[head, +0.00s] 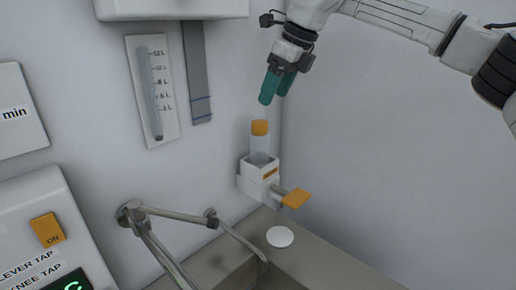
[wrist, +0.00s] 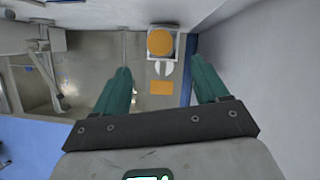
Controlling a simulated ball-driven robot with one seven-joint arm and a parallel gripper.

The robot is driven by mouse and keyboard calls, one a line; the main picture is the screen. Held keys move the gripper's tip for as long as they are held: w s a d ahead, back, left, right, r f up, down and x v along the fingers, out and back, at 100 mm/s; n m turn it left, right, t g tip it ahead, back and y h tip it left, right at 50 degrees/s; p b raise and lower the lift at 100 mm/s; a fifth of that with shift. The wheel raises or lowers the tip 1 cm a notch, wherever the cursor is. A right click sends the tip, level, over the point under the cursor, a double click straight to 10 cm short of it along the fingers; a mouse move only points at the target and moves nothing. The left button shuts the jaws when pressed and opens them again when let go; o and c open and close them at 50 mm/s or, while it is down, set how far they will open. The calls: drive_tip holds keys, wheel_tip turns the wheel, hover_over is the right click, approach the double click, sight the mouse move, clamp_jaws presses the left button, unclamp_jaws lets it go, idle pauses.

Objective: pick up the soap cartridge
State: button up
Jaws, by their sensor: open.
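The soap cartridge (head: 260,142) is a clear bottle with an orange cap. It stands upright in a white wall holder (head: 259,172) that has an orange lever (head: 295,198) at its front. In the wrist view the cartridge's round orange cap (wrist: 160,41) shows from above, ahead of the fingertips and between their lines. My gripper (head: 272,92) has teal fingers, pointing down, a little above the cap and apart from it. In the wrist view my gripper (wrist: 159,75) is open with nothing between its fingers. The cartridge's lower part is hidden inside the holder.
A grey wall stands close on the right. A metal tap (head: 170,215) reaches over the sink at lower left. A white disc (head: 280,236) lies on the ledge under the holder. A level gauge (head: 152,90) and a grey strip (head: 197,75) are on the left wall.

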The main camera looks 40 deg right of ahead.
sight(261, 122)
drive_tip(key=p+x, duration=0.2)
drive_tip(key=x, duration=0.7)
drive_tip(key=shift+c, duration=0.2)
clamp_jaws()
idle(0.4)
